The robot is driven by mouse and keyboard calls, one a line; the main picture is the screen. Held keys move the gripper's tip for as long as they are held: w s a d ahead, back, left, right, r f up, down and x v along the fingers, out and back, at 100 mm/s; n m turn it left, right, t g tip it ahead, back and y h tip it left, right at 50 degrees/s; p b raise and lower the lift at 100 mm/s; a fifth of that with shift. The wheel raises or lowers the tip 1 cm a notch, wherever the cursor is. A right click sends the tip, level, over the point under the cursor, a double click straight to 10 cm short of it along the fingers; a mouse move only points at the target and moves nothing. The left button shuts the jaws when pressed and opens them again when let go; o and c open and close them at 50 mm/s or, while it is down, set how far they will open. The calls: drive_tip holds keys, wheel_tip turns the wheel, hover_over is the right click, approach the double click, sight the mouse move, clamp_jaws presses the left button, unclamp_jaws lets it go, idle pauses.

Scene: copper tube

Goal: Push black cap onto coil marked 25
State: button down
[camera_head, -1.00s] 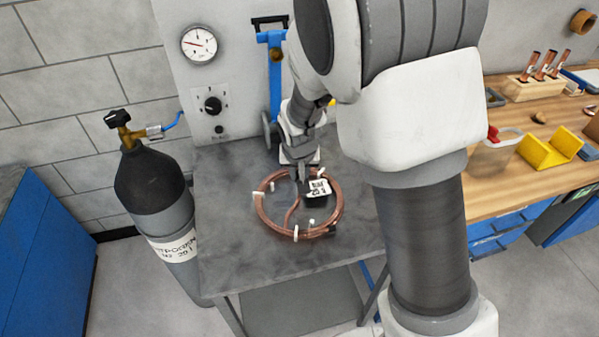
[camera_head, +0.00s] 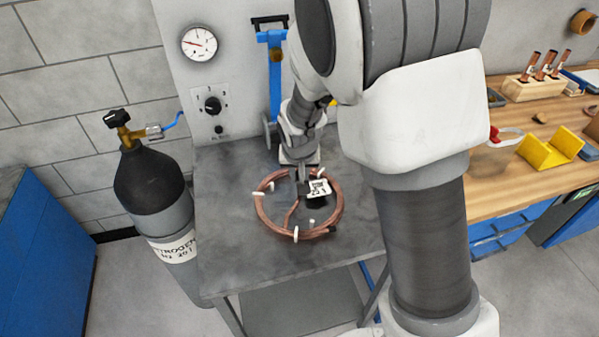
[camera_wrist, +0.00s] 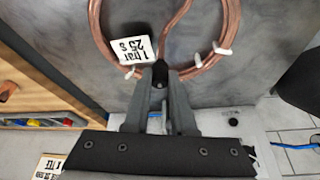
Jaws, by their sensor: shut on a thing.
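The copper coil (camera_head: 261,216) lies on the grey table with white ties around it. A white tag marked 25 (camera_head: 319,188) sits at its far right side; the tag also shows in the wrist view (camera_wrist: 131,50). My gripper (camera_head: 302,177) points down at the coil's far side. In the wrist view my gripper (camera_wrist: 160,78) is shut on the small black cap (camera_wrist: 160,70). The inner copper tube (camera_wrist: 176,28) runs down to the cap, and they appear to meet. The fingers hide how far the cap sits on the tube.
A nitrogen cylinder (camera_head: 152,190) stands left of the grey table (camera_head: 230,250). A blue upright tool (camera_head: 274,80) stands behind it. A wooden bench (camera_head: 490,190) at right holds a yellow V-shaped block (camera_head: 549,149) and a wooden tube rack (camera_head: 532,89). The table's front left is clear.

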drive_tip(key=shift+f+b, duration=1.45)
drive_tip(key=shift+f, duration=0.3)
drive_tip(key=c, duration=0.7)
unclamp_jaws()
drive_tip(key=shift+o, duration=0.2)
drive_tip(key=shift+r, duration=0.1)
drive_tip(key=p+v, duration=0.2)
drive_tip(key=v, duration=1.5)
drive_tip(key=shift+r, duration=0.15)
drive_tip(key=s+d+r, duration=0.3)
drive_tip(key=s+d, duration=0.4)
drive_tip(key=s, duration=0.1)
drive_tip(key=s+d+r+t, duration=0.1)
drive_tip(key=s+d+r, duration=0.3)
drive_tip(key=s+d, duration=0.3)
drive_tip(key=shift+s+d, duration=0.15)
drive_tip(key=shift+s, duration=1.1)
